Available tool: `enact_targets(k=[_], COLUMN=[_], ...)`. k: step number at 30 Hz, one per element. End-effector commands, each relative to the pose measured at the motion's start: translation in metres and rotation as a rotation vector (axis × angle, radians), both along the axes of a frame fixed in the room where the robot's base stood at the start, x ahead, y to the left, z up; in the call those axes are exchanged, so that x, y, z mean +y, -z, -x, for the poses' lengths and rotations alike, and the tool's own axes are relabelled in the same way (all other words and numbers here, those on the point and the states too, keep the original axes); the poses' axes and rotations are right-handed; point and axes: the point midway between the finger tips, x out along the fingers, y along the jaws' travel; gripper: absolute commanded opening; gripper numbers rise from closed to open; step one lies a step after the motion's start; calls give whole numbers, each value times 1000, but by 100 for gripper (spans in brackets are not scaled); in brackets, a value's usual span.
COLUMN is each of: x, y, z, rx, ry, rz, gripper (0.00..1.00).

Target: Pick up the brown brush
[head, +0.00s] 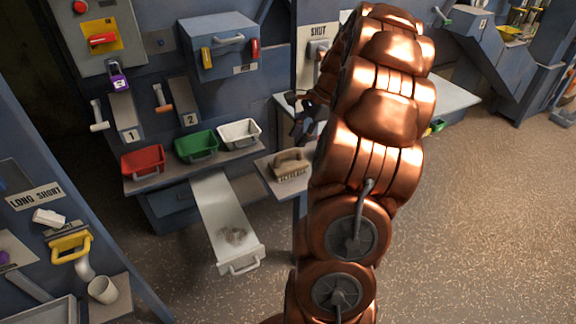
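A tan-brown brush-like block with a raised handle (291,164) lies on a small grey shelf (266,176) near the middle. I take it for the brown brush; its right end is close to my copper arm. My gripper (301,128) is dark and small, seen above and slightly right of the brush, and apart from it in the picture. My arm partly covers the gripper. Its fingers are too small and dark to show whether they are open, and I see nothing clearly held.
Red (143,160), green (196,146) and white (240,132) bins stand on a ledge at left. A metal drawer or chute (228,215) sticks out below. A white cup (102,290) stands at lower left. The floor (480,220) at right is clear.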

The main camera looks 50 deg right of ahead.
Motion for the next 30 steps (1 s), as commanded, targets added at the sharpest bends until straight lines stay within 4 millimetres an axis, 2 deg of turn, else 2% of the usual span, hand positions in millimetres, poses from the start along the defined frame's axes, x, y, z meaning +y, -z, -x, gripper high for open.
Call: enact_targets(k=[6,14,22,30], x=[8,16,28,28], y=[16,29,59,64], z=[-5,-9,-17,-19], rx=[2,3,2,0], ry=[-5,-5,-5,-4], rz=[-2,-3,-2,2], gripper=[31,31,31,31])
